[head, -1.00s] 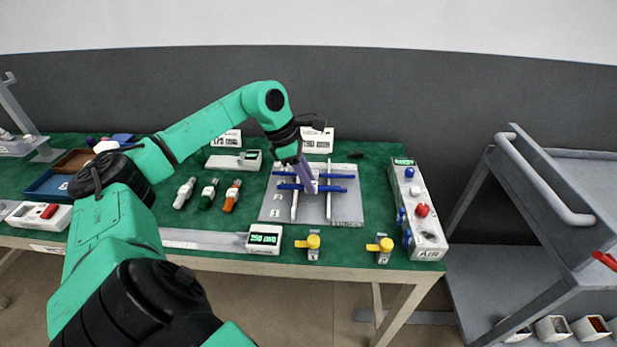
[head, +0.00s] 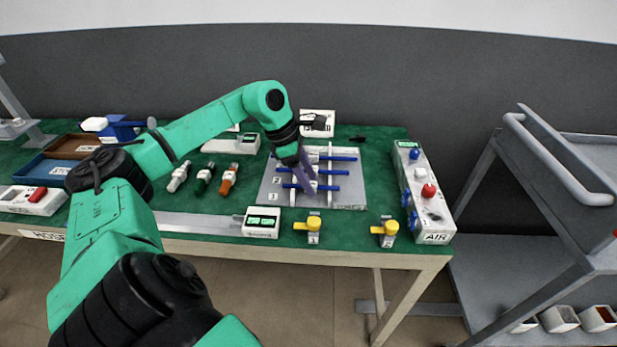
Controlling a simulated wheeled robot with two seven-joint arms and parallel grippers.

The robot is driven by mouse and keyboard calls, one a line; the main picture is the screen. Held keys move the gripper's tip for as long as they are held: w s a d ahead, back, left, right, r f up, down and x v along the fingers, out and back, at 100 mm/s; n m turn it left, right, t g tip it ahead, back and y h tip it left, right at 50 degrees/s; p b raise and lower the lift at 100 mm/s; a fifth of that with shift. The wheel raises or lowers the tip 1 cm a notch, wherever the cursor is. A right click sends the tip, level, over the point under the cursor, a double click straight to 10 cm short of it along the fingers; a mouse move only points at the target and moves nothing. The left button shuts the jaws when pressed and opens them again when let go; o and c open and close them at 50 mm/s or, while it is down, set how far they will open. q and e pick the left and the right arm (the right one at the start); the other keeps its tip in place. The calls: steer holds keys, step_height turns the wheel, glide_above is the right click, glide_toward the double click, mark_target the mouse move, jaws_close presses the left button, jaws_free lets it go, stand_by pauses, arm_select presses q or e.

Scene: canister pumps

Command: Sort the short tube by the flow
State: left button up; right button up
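My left gripper (head: 308,187) reaches down over a grey board (head: 350,194) with numbered rows and two pale rails. Three blue tubes lie crosswise there: a far tube (head: 342,158), a middle tube (head: 338,172) and a near tube (head: 328,188). The near tube looks shorter than the middle one. The purple fingers end at the near tube; whether they are shut on it or just beside it is too small to tell. The fingers and wrist hide parts of the tubes and rails. My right gripper is not in view.
An AIR box (head: 437,238) with knobs stands right of the board. Two yellow valves (head: 314,223) (head: 385,228) and a display box (head: 262,222) line the front edge. Three coloured fittings (head: 204,177) lie left. A grey cart (head: 540,180) stands right of the table.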

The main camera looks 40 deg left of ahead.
arm_select(q)
steer(key=shift+a+r, duration=0.2)
steer(key=shift+r, duration=0.15)
steer(key=p+v, duration=0.2)
steer(key=v, duration=1.1)
steer(key=shift+s+r, duration=0.25)
steer(key=shift+r, duration=0.1)
